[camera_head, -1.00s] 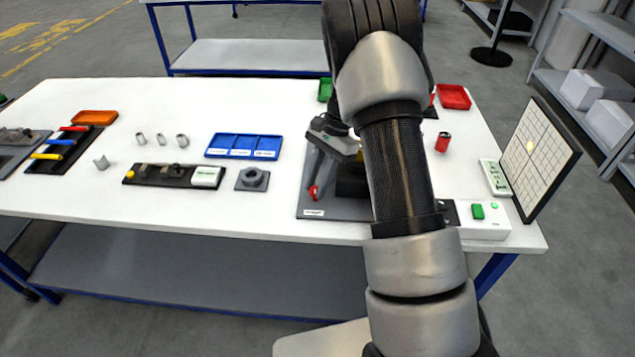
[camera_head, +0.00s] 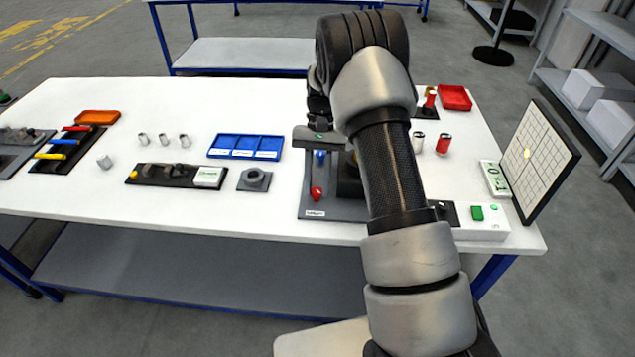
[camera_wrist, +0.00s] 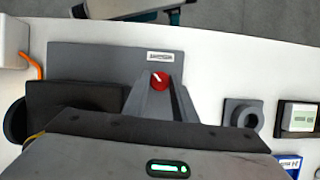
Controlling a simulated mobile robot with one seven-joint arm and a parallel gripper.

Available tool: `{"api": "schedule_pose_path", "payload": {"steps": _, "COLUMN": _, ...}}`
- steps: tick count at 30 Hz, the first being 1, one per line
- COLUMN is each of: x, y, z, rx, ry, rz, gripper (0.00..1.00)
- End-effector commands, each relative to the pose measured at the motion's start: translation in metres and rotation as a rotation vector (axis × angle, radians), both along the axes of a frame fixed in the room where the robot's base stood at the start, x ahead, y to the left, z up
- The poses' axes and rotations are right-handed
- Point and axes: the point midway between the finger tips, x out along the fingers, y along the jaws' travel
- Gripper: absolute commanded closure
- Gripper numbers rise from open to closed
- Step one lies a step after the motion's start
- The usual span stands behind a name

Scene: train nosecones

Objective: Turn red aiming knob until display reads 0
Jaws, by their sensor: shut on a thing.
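The red knob (camera_head: 316,193) sits on the front of a dark grey fixture (camera_head: 330,211). My gripper (camera_head: 320,150) is over the fixture behind the red knob.
A grid board (camera_head: 541,158) with a yellow spot stands at the table's right edge. A white box with a green button (camera_head: 477,212) is right of my arm. A blue tray (camera_head: 245,147) and a grey block (camera_head: 254,179) lie left.

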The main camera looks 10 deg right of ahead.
Motion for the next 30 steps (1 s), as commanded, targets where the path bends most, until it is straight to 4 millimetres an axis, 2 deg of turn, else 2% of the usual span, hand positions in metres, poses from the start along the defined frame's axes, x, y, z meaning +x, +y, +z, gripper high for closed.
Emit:
{"api": "schedule_pose_path", "payload": {"steps": 20, "x": 0.0009, "y": 0.0004, "z": 0.0005, "rx": -0.001, "ry": -0.003, "rz": 0.064, "gripper": 0.98}}
{"api": "schedule_pose_path", "payload": {"steps": 21, "x": 0.0009, "y": 0.0004, "z": 0.0005, "rx": -0.001, "ry": -0.003, "rz": 0.063, "gripper": 0.69}}
{"api": "schedule_pose_path", "payload": {"steps": 23, "x": 0.0009, "y": 0.0003, "z": 0.0005, "rx": -0.001, "ry": -0.002, "rz": 0.063, "gripper": 0.59}}
{"api": "schedule_pose_path", "payload": {"steps": 30, "x": 0.0005, "y": 0.0004, "z": 0.0002, "rx": 0.0, "ry": -0.001, "rz": 0.063, "gripper": 0.58}}
